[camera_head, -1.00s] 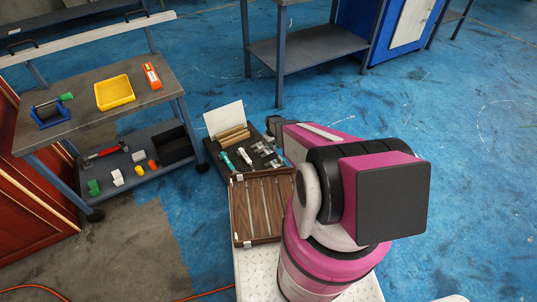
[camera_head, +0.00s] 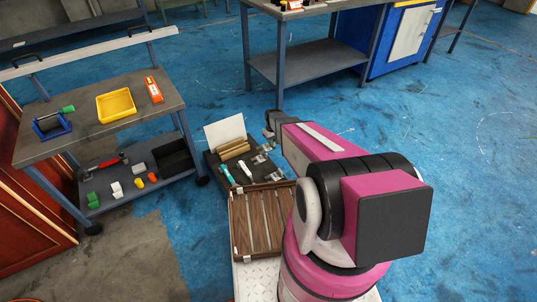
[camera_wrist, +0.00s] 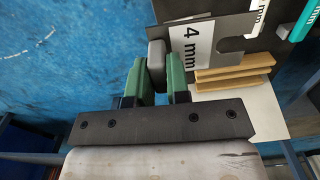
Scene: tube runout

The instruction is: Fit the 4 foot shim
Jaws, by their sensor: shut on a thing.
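The 4 mm shim (camera_wrist: 232,30) is a dark grey plate with a slot and a white "4 mm" label, seen at the top of the wrist view. A grey block stands at its left edge. My gripper (camera_wrist: 157,72) has green fingers shut on this grey block, one on each side. In the head view my gripper (camera_head: 270,127) is small and dark, at the far right of the black shim tray (camera_head: 212,172). The gap between shim and tray is too small to tell. No machine foot can be made out.
Other labelled shims, one with a teal grip (camera_head: 226,174), lie on the tray beside tan wooden strips (camera_head: 234,149) and a white card (camera_head: 222,130). A brown slatted wooden tray (camera_head: 234,232) lies nearer me. A trolley (camera_head: 72,140) stands left, a workbench (camera_head: 300,66) behind. Blue floor is clear at right.

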